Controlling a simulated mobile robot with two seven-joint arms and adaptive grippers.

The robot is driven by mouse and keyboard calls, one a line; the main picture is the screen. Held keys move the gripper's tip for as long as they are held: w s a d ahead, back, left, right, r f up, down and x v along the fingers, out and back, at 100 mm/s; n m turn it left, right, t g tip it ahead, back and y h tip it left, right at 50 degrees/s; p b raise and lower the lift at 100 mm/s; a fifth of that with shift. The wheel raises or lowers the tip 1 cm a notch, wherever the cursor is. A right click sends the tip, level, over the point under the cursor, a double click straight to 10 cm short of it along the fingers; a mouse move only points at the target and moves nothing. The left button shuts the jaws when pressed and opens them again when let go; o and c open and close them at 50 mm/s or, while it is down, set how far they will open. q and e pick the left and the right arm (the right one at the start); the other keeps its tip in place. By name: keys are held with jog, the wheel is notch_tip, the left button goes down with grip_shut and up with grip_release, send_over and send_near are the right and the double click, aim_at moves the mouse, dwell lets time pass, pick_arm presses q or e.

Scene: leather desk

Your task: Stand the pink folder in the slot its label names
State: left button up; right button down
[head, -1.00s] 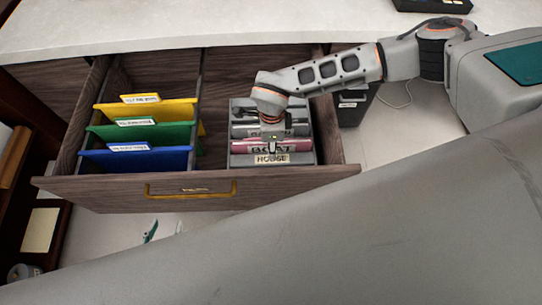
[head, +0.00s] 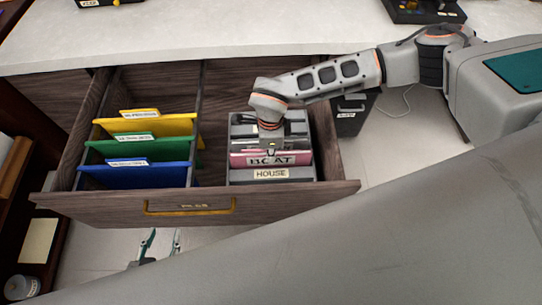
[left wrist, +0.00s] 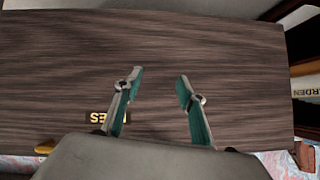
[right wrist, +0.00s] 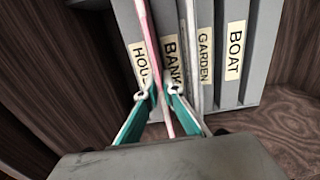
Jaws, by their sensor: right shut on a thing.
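The pink folder (head: 240,160) is upright in the grey rack (head: 300,176), behind the HOUSE label, and its own label reads BOAT. In the right wrist view the thin pink folder (right wrist: 148,40) shows edge-on, between the HOUSE (right wrist: 141,64) and BANK (right wrist: 171,62) labels. The BOAT slot label (right wrist: 235,50) is at the far right. My right gripper (head: 271,147) is shut on the folder's top, and its fingers (right wrist: 164,92) close around it. How deep the folder sits is hidden. My left gripper (head: 162,240) is open and empty before the drawer front; its fingers (left wrist: 160,76) are apart.
The rack stands at the right of the open wooden drawer (head: 110,206). Yellow (head: 175,125), green (head: 180,145) and blue (head: 175,175) hanging folders fill the left part. A dark bin (head: 350,120) stands right of the drawer. Bare drawer floor lies beside the rack's BOAT end (right wrist: 290,115).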

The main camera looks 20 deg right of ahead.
notch_tip(320, 180, up, 18)
jog(key=p, duration=0.3)
jog(key=w+d+b, duration=0.2)
jog(key=w+b, duration=0.2)
jog(key=w, duration=0.4)
jog(key=w+d+b, duration=0.3)
jog(key=w+b, duration=0.1)
jog(key=w, duration=0.4)
notch_tip(320, 180, down, 20)
jog(key=b, duration=0.5)
jog(key=shift+w+r, duration=0.25)
jog(key=c, duration=2.5)
grip_release()
jog(key=shift+a+f, duration=0.1)
jog(key=shift+c, duration=0.2)
pick_arm(q)
jog(key=d, duration=0.1)
jog(key=w+d+f+h, duration=0.1)
jog(key=d, duration=0.1)
jog(key=shift+w+d+f, duration=0.1)
jog(key=shift+f, duration=0.1)
pick_arm(e)
jog(key=o, duration=0.3)
